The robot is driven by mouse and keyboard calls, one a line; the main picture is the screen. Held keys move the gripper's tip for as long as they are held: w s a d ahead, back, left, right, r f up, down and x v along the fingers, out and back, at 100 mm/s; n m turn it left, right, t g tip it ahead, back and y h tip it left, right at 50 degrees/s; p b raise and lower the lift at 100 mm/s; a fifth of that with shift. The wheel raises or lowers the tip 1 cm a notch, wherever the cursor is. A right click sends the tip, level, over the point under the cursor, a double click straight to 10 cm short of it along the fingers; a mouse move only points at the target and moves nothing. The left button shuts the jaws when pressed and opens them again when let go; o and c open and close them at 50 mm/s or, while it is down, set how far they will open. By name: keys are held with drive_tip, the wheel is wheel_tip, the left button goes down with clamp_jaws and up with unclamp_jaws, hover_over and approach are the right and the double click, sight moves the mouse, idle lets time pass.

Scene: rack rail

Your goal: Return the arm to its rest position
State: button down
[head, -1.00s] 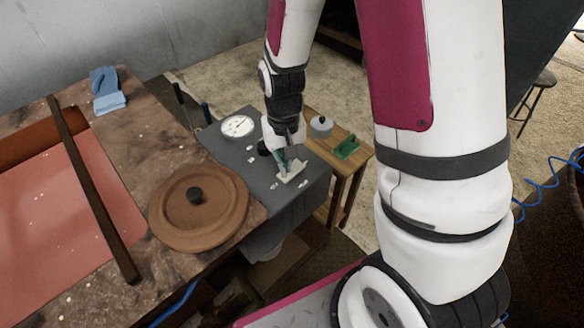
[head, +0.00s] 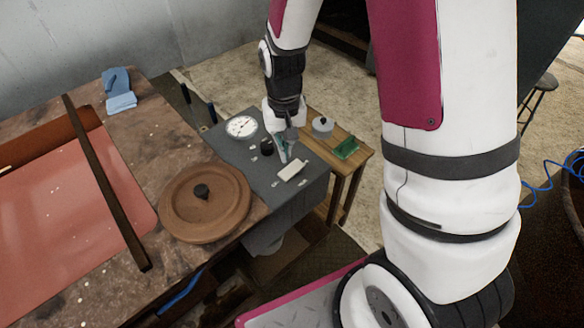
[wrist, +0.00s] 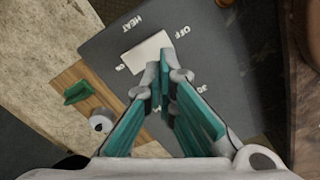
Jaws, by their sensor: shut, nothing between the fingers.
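My gripper (head: 283,157) has teal fingers and is above the grey control panel (head: 228,150) in the head view. The fingers are closed together with nothing between them; they also show in the wrist view (wrist: 164,80). A cream rectangular plate (head: 292,170) on the panel is just beyond the fingertips; in the wrist view this plate (wrist: 148,52) lies among the words HEAT and OFF. I cannot tell the exact gap between fingertips and plate. My arm reaches down to the panel from above.
A white dial (head: 241,126) and a black knob (head: 267,147) are on the panel. A wooden side table (head: 333,160) holds a grey lidded pot (head: 322,126) and a green object (head: 346,149). A round brown lid (head: 225,205) and a dark bar (head: 105,185) lie on the left bench.

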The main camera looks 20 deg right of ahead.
idle(0.3)
drive_tip(key=s+r+n+t, duration=0.1)
drive_tip(key=s+r, duration=0.2)
drive_tip(key=r, duration=0.5)
drive_tip(key=s+r+t, duration=0.1)
drive_tip(key=s+r, duration=0.2)
drive_tip(key=r, duration=0.5)
drive_tip(key=s+r+t, duration=0.1)
drive_tip(key=s+r, duration=0.3)
drive_tip(key=s, duration=0.2)
drive_tip(key=s+r+n+t, duration=0.1)
drive_tip(key=s+r, duration=0.3)
drive_tip(key=s, duration=0.2)
drive_tip(key=shift+s+d+r+t, duration=0.15)
drive_tip(key=shift+s+r+t, duration=0.1)
drive_tip(key=shift+s+t, duration=0.15)
